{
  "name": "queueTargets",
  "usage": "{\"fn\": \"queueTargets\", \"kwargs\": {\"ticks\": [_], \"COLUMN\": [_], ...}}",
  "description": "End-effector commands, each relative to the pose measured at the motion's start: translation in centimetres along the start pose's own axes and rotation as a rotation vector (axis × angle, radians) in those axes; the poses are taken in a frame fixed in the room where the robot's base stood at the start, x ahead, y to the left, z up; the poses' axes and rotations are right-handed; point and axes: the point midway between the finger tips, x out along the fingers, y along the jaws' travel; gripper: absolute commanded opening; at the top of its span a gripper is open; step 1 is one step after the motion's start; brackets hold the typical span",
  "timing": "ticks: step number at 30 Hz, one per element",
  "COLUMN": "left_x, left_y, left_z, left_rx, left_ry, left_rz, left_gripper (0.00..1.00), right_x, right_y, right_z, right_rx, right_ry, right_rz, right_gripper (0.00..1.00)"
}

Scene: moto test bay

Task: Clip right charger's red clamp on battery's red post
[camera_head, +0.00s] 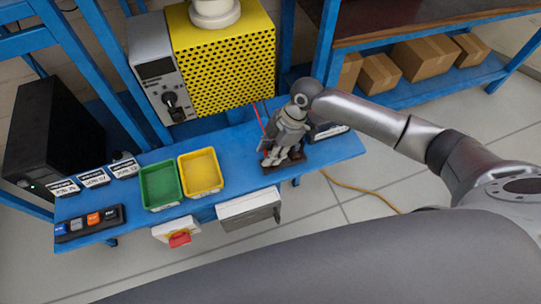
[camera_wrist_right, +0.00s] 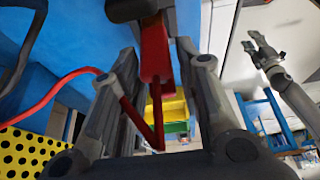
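My right gripper (camera_head: 280,158) points down over the right end of the blue bench, above a small dark base (camera_head: 287,166). In the right wrist view its fingers (camera_wrist_right: 158,55) close around a red clamp (camera_wrist_right: 155,50), whose red cable (camera_wrist_right: 60,92) runs off to the left. A dark part (camera_wrist_right: 138,9) lies just beyond the clamp's far end; I cannot tell whether they touch. The battery and its red post are not clearly visible, and the gripper hides much of that spot. My left gripper (camera_wrist_right: 265,52) shows apart at the right of the wrist view, with its fingers spread and empty.
A yellow perforated cabinet (camera_head: 225,60) stands behind. Cardboard boxes (camera_head: 422,57) sit on a shelf at right.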

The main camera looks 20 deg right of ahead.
Motion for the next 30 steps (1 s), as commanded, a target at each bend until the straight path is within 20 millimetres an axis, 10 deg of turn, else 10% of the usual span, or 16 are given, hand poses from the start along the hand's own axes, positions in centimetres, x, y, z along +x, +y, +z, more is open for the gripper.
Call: {"fn": "queueTargets", "kwargs": {"ticks": [6, 20, 30], "left_x": [0.0, 0.7, 2.1], "left_y": [0.0, 0.0, 0.1], "left_z": [0.0, 0.1, 0.2], "left_rx": [0.0, 0.0, 0.0], "left_ry": [0.0, -0.001, -0.001], "left_rz": [0.0, 0.0, 0.0], "left_gripper": [0.4, 0.4, 0.4], "right_x": [0.0, -1.0, -6.3], "right_y": [0.0, 0.1, -3.4], "right_z": [0.0, -0.4, -3.5], "right_rx": [0.0, -0.002, -0.006], "right_ry": [0.0, 0.001, 0.001], "right_rz": [0.0, 0.004, 0.003], "right_gripper": [0.0, 0.0, 0.0]}}
